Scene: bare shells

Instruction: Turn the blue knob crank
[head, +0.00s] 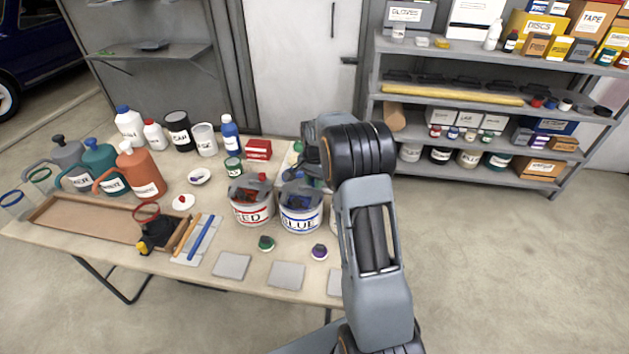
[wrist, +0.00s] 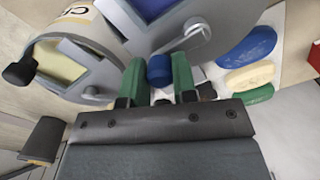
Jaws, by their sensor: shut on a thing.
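In the wrist view the blue knob (wrist: 159,70) sits between the two green fingers of my gripper (wrist: 159,62), which is shut on it. The knob is beside the grey lid (wrist: 185,38) of a can, and a wire-like crank piece (wrist: 196,29) shows on that lid. Dark blue shows through the lid's opening. In the head view the can labelled BLUE (head: 301,217) stands on the table beside the RED can (head: 251,208). My arm hides the gripper and the blue knob there.
In the wrist view a cream-filled can (wrist: 75,65) with a black knob (wrist: 18,74) stands close at left. Blue, cream and green pieces (wrist: 248,72) lie at right. Bottles and jugs (head: 140,172) crowd the table's left side. A loaded shelf (head: 480,105) stands behind.

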